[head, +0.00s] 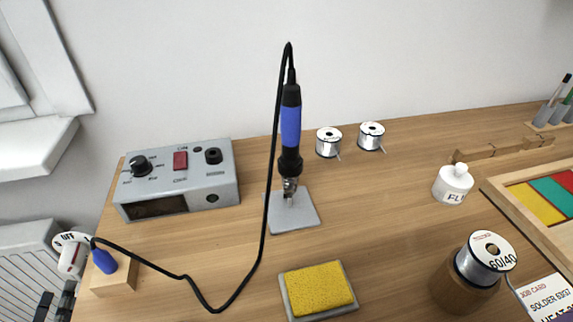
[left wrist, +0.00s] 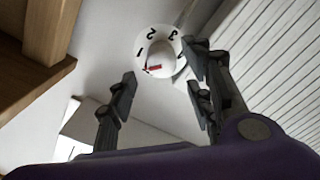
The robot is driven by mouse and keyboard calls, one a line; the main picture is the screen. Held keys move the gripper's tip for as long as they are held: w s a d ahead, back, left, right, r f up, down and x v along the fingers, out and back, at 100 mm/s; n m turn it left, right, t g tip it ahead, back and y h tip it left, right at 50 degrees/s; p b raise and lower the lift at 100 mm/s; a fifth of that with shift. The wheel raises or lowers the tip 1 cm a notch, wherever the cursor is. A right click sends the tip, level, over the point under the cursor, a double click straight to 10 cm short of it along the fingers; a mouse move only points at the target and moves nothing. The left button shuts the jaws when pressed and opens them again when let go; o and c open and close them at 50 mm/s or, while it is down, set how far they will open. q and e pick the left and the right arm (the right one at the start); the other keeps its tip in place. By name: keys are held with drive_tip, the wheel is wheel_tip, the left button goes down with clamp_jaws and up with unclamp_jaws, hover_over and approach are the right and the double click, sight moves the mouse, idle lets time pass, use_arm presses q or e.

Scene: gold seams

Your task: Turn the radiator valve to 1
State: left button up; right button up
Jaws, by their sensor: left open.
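The radiator valve (head: 70,260) is a white knob with a numbered white collar, low at the left beside the bench in the head view. "OFF" shows on the collar there. In the left wrist view the valve (left wrist: 164,58) is seen end-on, with 1, 2 and 3 on the collar. Its red mark lies at the cap's lower left, a little past the 1, not clearly on it. My left gripper (head: 55,303) is open and empty below the valve. In the left wrist view its fingers (left wrist: 166,92) are apart, with the valve beyond their tips. My right gripper is not in view.
The white radiator (head: 28,268) stands left of the bench. The wooden bench edge is close to the valve, with a wooden block (head: 115,280) holding a blue-tipped tool on its corner. The black cable (head: 180,276) starts there. A grey soldering station (head: 180,180) stands behind.

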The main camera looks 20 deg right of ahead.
sight(69, 271)
use_arm(q)
drive_tip(key=shift+w+r, duration=0.25)
drive_tip(key=shift+w, duration=0.3)
drive_tip(key=shift+w+r, duration=0.25)
drive_tip(key=shift+w, duration=0.3)
drive_tip(key=w, duration=0.3)
drive_tip(key=w+b, duration=0.1)
drive_tip(key=shift+w+d+f, duration=0.1)
drive_tip(key=shift+w+d, duration=0.35)
drive_tip(key=shift+w, duration=0.35)
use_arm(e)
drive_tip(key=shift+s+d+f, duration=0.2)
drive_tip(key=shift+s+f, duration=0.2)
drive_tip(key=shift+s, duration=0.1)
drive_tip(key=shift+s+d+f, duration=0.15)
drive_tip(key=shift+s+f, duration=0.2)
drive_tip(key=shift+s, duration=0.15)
